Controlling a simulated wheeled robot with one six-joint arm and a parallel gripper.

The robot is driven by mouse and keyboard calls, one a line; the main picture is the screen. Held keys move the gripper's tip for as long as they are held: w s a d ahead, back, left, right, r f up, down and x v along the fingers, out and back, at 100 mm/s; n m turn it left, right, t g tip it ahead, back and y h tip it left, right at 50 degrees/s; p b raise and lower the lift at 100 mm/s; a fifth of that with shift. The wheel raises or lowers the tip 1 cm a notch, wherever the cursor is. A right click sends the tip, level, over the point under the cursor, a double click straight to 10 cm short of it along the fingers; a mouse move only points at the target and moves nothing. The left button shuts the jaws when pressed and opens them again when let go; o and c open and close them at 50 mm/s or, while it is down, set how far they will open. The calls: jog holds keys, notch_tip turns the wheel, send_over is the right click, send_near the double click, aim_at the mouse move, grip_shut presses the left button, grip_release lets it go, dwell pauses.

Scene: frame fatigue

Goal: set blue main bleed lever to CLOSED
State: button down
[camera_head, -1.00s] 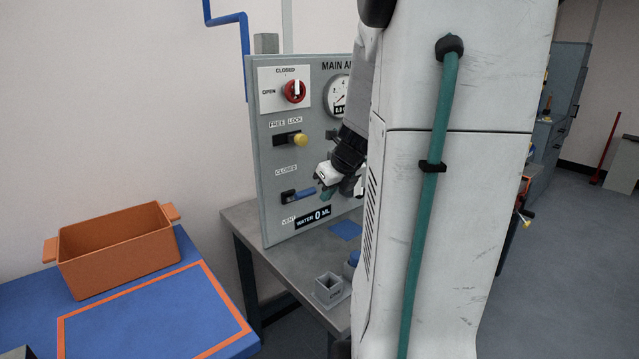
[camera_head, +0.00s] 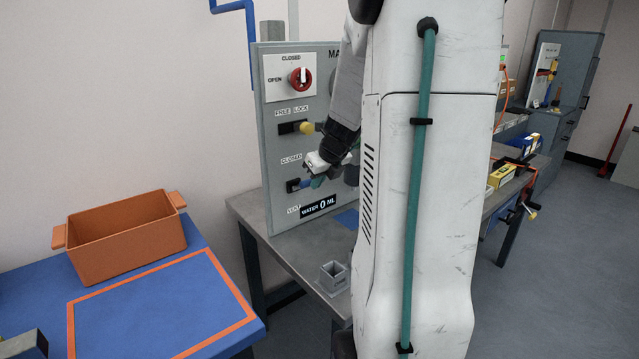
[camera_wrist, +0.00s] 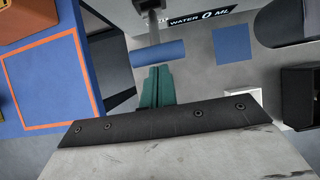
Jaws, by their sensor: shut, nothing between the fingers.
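The blue main bleed lever (camera_head: 304,184) is low on the grey panel (camera_head: 272,150), between the CLOSED label (camera_head: 291,160) above and the VENT label (camera_head: 293,210) below. My gripper partly hides it in the head view. In the wrist view the blue handle (camera_wrist: 158,53) lies crosswise just beyond the fingertips. My gripper (camera_head: 318,181) has teal fingers, and they also show in the wrist view (camera_wrist: 157,84). They are shut together and empty, close to the handle. I cannot tell whether they touch it.
A red rotary knob (camera_head: 299,78) and a yellow-ended knob (camera_head: 305,128) sit above the lever. A small square grey cup (camera_head: 333,277) stands on the bench below. An orange bin (camera_head: 128,240) is on the blue table at left. My arm hides the panel's right side.

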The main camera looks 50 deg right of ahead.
jog(key=shift+w+d+r, duration=0.15)
jog(key=shift+w+r, duration=0.25)
jog(key=shift+r, duration=0.1)
jog(key=shift+w+r, duration=0.1)
jog(key=shift+r, duration=0.05)
jog(key=shift+w+r, duration=0.15)
jog(key=shift+r, duration=0.45)
jog(key=s+a+r, duration=0.2)
jog(key=s+r, duration=0.6)
jog(key=shift+a, duration=0.15)
